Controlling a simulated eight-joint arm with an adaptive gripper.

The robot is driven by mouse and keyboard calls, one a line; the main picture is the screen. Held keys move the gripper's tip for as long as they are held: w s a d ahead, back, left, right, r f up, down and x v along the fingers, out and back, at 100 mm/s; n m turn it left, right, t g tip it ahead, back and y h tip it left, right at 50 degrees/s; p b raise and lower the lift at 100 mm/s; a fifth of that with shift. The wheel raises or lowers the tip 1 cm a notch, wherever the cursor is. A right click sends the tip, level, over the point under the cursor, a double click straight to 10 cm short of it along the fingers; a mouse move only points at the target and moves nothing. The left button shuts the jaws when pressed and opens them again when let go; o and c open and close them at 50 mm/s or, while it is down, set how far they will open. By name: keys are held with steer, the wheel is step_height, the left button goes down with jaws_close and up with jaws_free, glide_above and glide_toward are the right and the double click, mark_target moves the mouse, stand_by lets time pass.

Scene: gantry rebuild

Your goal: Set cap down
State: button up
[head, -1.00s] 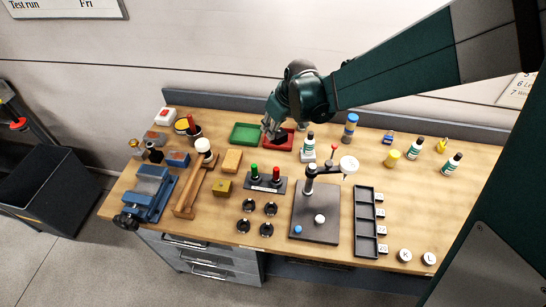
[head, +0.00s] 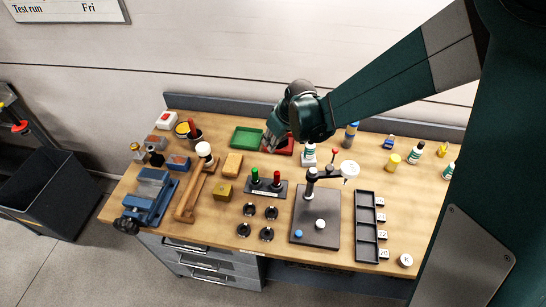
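My gripper (head: 268,143) hangs over the back middle of the bench, between the green tray (head: 247,137) and the red tray (head: 284,148). Its fingers are small and dark, and my wrist covers part of the red tray. I cannot tell whether the fingers hold a cap. A small white round piece (head: 320,224) and a blue one (head: 298,233) sit on the dark base plate (head: 308,202) of the stand.
The stand's arm carries a white cup (head: 349,169). A rack with red and green handles (head: 266,183), several black rings (head: 249,210) and a long dark slotted tray (head: 366,228) occupy the front. A blue vise (head: 150,195) is at left. Bottles (head: 415,152) stand at right.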

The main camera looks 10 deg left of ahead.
steer(key=shift+f, duration=1.75)
steer(key=shift+f, duration=2.1)
steer(key=shift+f, duration=0.2)
steer(key=o, duration=0.8)
steer(key=shift+r, duration=0.1)
steer(key=shift+r, duration=0.1)
steer(key=shift+r, duration=0.1)
steer(key=shift+v, duration=5.9)
